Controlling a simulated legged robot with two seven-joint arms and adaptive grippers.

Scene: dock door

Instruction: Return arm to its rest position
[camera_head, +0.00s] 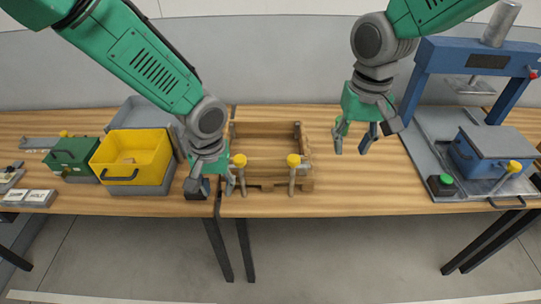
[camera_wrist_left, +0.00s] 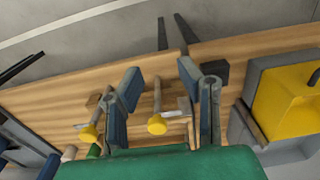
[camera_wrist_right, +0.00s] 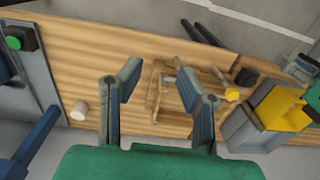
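My left gripper (camera_head: 208,184) is over the table just left of the wooden frame (camera_head: 265,130), near its front left corner. In the left wrist view its fingers (camera_wrist_left: 160,90) stand apart, with two yellow-knobbed clamps seen between and beyond them. I see nothing held. My right gripper (camera_head: 354,146) hangs above the bare table to the right of the wooden frame. In the right wrist view its fingers (camera_wrist_right: 163,85) are spread and empty, with the wooden frame beyond them. Whether the left fingers touch anything cannot be told.
A yellow bin (camera_head: 133,151) and a green box (camera_head: 71,154) stand at the left. A blue press (camera_head: 465,60) and a blue box (camera_head: 485,150) on a grey plate are at the right. A dark block (camera_head: 196,188) lies by the left gripper.

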